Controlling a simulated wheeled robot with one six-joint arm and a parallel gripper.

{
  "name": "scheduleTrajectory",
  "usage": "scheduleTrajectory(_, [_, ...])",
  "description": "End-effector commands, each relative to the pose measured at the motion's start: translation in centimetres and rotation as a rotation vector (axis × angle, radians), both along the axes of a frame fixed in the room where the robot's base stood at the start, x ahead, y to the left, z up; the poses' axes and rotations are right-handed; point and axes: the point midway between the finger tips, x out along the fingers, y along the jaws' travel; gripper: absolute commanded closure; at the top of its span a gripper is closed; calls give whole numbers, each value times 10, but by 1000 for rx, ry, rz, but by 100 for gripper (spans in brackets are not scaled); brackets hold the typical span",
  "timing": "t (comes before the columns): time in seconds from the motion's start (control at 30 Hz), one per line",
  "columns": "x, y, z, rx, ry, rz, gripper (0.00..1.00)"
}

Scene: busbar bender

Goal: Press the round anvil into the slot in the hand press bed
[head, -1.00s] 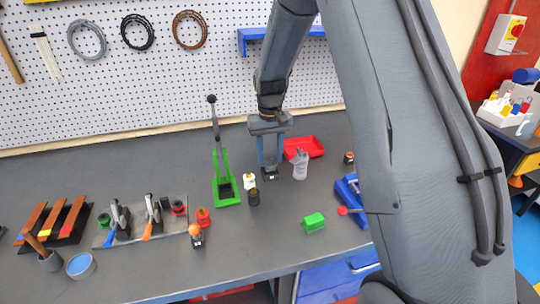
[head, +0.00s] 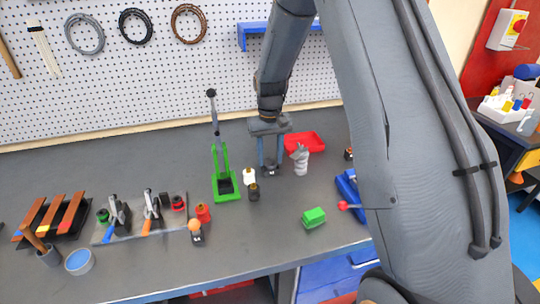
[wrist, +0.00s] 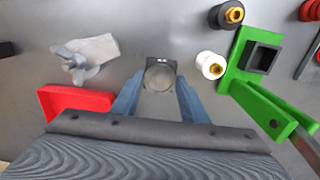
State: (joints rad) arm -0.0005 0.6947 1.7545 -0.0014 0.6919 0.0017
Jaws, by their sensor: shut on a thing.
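The green hand press (head: 227,188) stands on the bench with its lever upright. Its bed has a dark square slot, which also shows in the wrist view (wrist: 262,58). My gripper (head: 270,168) is right of the press, pointing down. In the wrist view my gripper (wrist: 158,88) is shut on the round anvil (wrist: 160,75), a dark block with a round grey face between the blue fingers. The anvil is low by the bench top; I cannot tell whether it touches. It is apart from the press.
A white bushing (head: 249,177) and a black one (head: 254,192) stand between gripper and press. A green block (head: 314,217) lies in front.

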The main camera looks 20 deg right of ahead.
Motion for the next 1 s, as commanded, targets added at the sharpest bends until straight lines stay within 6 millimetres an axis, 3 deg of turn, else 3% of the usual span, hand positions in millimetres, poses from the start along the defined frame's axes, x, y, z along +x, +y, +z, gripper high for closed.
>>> scheduleTrajectory(0.2, [0,0,-5,0,-1,0,86])
scheduleTrajectory(0.23, [0,0,-5,0,-1,0,58])
scheduleTrajectory(0.37, [0,0,-5,0,-1,0,38])
scheduleTrajectory(0.73, [0,0,0,0,-1,0,38])
scheduleTrajectory(1.0, [2,0,40,0,-4,0,38])
